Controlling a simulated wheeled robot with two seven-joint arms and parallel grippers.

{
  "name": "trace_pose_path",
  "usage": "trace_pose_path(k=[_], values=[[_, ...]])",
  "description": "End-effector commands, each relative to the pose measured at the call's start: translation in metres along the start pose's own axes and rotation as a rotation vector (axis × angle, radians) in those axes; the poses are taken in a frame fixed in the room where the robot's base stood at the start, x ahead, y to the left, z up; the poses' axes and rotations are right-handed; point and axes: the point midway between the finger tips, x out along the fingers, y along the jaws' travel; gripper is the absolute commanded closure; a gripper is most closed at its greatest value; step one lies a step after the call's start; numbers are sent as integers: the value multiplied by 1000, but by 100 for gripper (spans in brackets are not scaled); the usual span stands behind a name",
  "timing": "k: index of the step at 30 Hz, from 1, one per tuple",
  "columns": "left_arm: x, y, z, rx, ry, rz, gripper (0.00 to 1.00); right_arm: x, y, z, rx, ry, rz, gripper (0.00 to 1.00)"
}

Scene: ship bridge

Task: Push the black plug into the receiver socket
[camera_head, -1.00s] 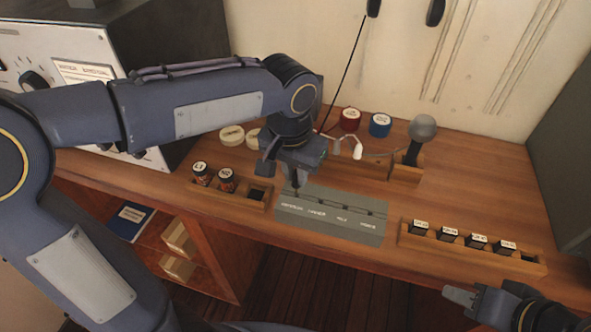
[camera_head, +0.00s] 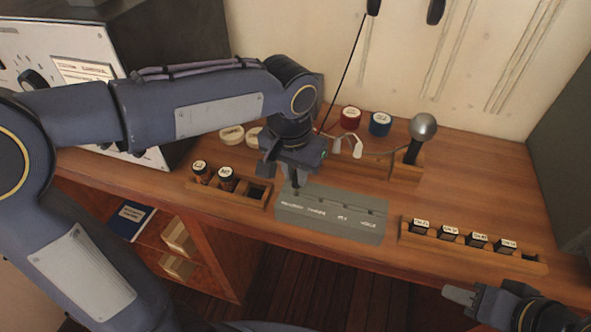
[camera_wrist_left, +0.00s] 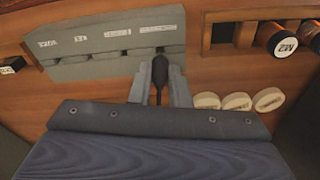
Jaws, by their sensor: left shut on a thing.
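My left gripper (camera_head: 293,183) is shut on the black plug (camera_wrist_left: 160,72), over the left end of the grey receiver block (camera_head: 335,228). In the left wrist view the gripper's two fingers (camera_wrist_left: 160,88) hold the plug from both sides, with its tip at the edge of the labelled block (camera_wrist_left: 90,42). Whether the plug tip is inside a socket cannot be told. My right gripper (camera_head: 460,296) is at the lower right, away from the block; its jaw gap is not clear.
At right, another rack (camera_head: 472,252) holds several labelled black pieces.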

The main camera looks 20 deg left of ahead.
Motion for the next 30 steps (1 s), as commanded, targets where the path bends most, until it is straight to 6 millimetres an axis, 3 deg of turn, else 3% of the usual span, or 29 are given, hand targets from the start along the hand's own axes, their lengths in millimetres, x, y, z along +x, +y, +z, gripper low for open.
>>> trace_pose_path(k=[30], values=[[8, 0, 1, -3, 0, -1, 100, 4, 2, 2, 0, 0, 0, 64]])
